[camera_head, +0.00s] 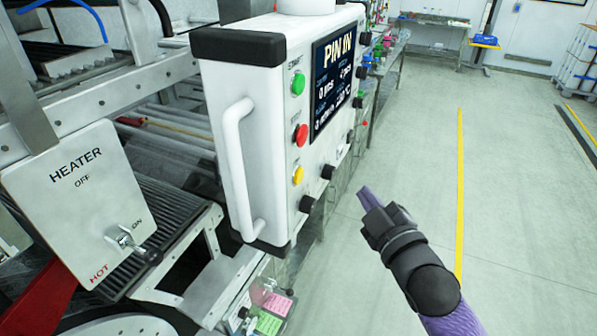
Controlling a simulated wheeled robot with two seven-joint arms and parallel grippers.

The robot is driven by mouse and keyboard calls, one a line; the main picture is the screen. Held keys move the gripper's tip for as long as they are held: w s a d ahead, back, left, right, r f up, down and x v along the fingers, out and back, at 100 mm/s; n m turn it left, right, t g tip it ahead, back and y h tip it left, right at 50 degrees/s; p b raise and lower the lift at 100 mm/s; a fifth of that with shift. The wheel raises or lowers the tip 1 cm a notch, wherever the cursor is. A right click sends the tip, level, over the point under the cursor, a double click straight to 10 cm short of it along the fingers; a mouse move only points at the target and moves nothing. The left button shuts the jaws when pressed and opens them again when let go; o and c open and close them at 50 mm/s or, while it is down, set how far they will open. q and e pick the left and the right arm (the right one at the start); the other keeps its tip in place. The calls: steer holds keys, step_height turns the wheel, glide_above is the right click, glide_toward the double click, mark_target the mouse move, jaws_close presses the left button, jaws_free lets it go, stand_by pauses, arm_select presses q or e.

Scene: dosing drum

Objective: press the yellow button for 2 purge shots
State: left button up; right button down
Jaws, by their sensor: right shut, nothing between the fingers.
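The yellow button (297,175) is on the left edge of the white control panel (282,120). It sits below a red button (300,135) and a green button (298,84). The panel's screen (334,80) reads "PIN IN" above smaller lines, one showing "0 pcs". My right gripper (366,195) is shut and empty, in front of the panel to the right of the yellow button and apart from it. Its purple fingers point up and left. My left gripper is not in view.
A white handle (238,170) sticks out from the panel's left side. Black knobs (327,172) line its lower and right edges. A heater box (82,200) with a toggle switch stands at the left beside a conveyor. The floor at the right is open, with a yellow line (460,190).

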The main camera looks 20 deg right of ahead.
mark_target(299, 176)
steer(key=w+a+b, duration=0.1)
steer(key=w+a, duration=0.4)
steer(key=w, duration=0.1)
steer(key=shift+w+a, duration=0.35)
steer(key=shift+w, duration=0.1)
stand_by(1.9)
steer(key=shift+w+a, duration=0.25)
steer(key=shift+a, duration=0.05)
steer(key=shift+w+a, duration=0.25)
steer(key=shift+w, duration=0.05)
stand_by(0.7)
steer(key=shift+s+d+p, duration=0.1)
steer(key=shift+p, duration=0.2)
steer(key=shift+s+d+p, duration=0.3)
steer(key=shift+s+d, duration=0.1)
steer(key=shift+s, duration=0.15)
steer(key=shift+d, duration=0.1)
